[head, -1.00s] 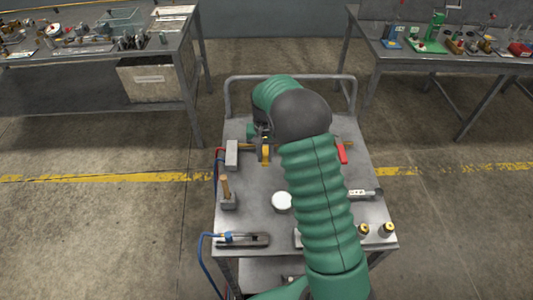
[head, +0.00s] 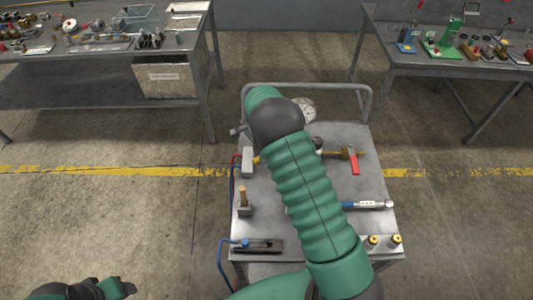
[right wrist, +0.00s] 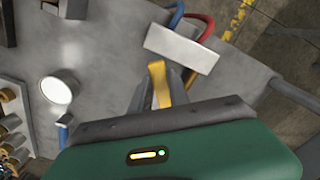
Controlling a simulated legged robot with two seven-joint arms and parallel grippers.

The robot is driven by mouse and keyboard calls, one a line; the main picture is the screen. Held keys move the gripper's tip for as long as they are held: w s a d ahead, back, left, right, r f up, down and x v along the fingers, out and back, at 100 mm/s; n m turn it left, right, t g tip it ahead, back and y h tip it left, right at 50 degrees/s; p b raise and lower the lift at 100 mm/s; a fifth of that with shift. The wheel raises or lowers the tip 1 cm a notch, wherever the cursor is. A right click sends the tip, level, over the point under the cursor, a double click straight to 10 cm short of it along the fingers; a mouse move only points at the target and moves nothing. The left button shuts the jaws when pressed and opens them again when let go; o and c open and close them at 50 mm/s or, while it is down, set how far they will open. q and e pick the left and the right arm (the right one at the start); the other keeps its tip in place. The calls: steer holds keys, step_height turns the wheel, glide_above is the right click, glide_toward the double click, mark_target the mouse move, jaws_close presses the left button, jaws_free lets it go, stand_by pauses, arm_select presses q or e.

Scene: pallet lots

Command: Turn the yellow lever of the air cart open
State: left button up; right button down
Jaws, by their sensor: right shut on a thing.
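The yellow lever (right wrist: 157,72) shows in the right wrist view between the fingers of my right gripper (right wrist: 163,92), which is shut on it. In the head view only a bit of yellow (head: 257,160) shows beside my right arm, which hides most of the lever and the gripper. The air cart (head: 275,205) is a grey-topped cart with a rail at its far end. My left gripper (head: 118,287) is at the bottom left of the head view, away from the cart; its opening cannot be made out.
On the cart are a pale block (head: 248,162) by red and blue hoses, a gauge (head: 304,110), a red-handled valve (head: 354,162), a blue-gripped tool (head: 365,205) and a wood-handled piece (head: 243,196). Benches (head: 60,93) and (head: 455,72) stand behind. Floor left of the cart is clear.

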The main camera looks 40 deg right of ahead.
steer(key=w+m, duration=0.1)
steer(key=m, duration=0.1)
steer(key=w+m, duration=0.1)
steer(key=w, duration=0.1)
steer(key=shift+w+d+r+m+p, duration=0.1)
steer(key=shift+w+r+m+p, duration=0.05)
steer(key=shift+w+m+p, duration=0.2)
steer(key=shift+w+d+m, duration=0.3)
steer(key=shift+w+m, duration=0.35)
steer(key=shift+m, duration=0.25)
steer(key=shift+w+d+m, duration=0.3)
steer(key=shift+w+m, duration=0.3)
steer(key=shift+m, duration=0.25)
steer(key=shift+w+d+r, duration=0.1)
steer(key=shift+w+r, duration=0.05)
steer(key=c, duration=1.6)
jaws_free()
steer(key=shift+w, duration=0.1)
steer(key=o, duration=0.4)
steer(key=shift+c, duration=0.2)
steer(key=shift+b, duration=0.3)
